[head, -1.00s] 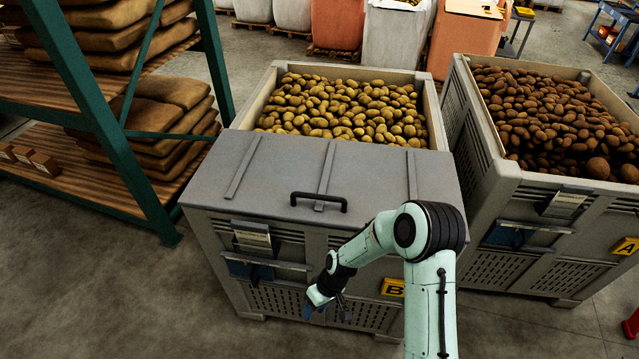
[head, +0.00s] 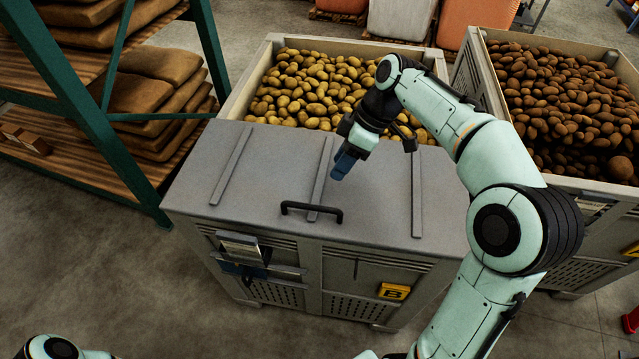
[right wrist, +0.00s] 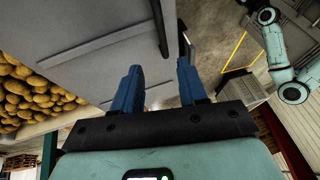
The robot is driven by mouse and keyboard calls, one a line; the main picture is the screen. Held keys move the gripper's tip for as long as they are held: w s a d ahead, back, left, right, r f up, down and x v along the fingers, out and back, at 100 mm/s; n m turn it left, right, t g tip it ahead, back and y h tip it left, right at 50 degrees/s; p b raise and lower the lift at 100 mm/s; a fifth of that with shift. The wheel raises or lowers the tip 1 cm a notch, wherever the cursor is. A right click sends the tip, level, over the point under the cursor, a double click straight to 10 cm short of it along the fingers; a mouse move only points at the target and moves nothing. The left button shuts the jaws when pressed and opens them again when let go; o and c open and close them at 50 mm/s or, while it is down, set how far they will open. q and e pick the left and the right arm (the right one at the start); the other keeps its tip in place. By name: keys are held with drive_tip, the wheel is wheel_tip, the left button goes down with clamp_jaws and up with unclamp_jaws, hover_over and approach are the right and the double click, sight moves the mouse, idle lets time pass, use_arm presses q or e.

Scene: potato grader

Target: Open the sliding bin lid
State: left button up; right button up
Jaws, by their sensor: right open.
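The grey sliding lid (head: 265,170) covers the front part of the potato bin (head: 237,97), with potatoes showing behind its rear edge. Its black bar handle (head: 312,211) stands near the lid's front edge. My right gripper (head: 341,165) is open and empty above the lid, behind the handle in the picture and apart from it. In the right wrist view its two blue fingers (right wrist: 160,85) are spread, with the lid (right wrist: 85,30) beyond them. My left gripper is not in view; only a bit of my left arm shows at the lower left of the head view.
Pale potatoes (head: 315,85) fill the open rear part of the bin. A second bin with brown potatoes (head: 560,105) stands close on the right. A green-framed rack with sacks (head: 150,95) stands on the left. Floor is clear at the front left.

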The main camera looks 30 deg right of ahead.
sight(313, 206)
drive_tip(key=b+x, duration=0.1)
drive_tip(key=x, duration=1.2)
drive_tip(key=shift+a+f, duration=0.1)
drive_tip(key=shift+a, duration=0.1)
clamp_jaws()
